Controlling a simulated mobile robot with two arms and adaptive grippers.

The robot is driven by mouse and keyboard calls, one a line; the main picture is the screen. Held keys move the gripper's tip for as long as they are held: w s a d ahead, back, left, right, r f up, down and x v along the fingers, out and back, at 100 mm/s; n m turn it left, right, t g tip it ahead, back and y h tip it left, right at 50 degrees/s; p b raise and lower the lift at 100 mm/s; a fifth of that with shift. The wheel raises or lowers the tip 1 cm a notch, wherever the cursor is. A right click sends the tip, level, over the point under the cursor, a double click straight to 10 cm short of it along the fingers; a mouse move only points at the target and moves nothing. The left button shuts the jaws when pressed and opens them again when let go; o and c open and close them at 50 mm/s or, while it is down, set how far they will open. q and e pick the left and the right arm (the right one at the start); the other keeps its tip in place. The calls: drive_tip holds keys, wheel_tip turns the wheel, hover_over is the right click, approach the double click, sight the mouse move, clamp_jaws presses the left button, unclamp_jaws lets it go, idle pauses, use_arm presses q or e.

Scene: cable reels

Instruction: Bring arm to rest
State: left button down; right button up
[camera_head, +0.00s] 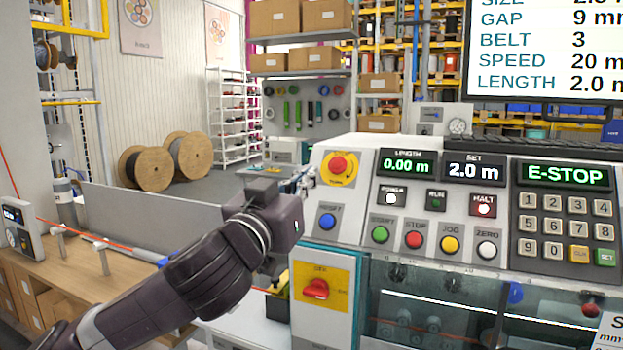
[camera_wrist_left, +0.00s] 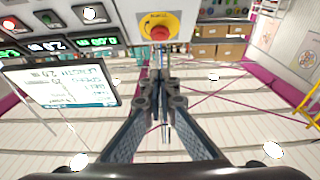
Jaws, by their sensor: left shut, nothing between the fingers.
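My left arm comes in from the lower left in the head view. Its dark gripper (camera_head: 302,184) is in front of the left edge of the machine's control panel, below and left of the red emergency stop button (camera_head: 338,166). In the left wrist view the gripper's fingers (camera_wrist_left: 160,92) are together with nothing between them. The same red button (camera_wrist_left: 160,33) on its yellow plate shows beyond the fingertips, apart from them as far as I can tell. My right gripper is in neither view.
The control panel (camera_head: 461,256) fills the right side, its displays reading 0.00 m, 2.0 m and E-STOP. A red rotary switch (camera_head: 316,289) sits below. A wooden bench (camera_head: 95,268) stands at the left. Cable reels (camera_head: 190,154) stand on the floor behind.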

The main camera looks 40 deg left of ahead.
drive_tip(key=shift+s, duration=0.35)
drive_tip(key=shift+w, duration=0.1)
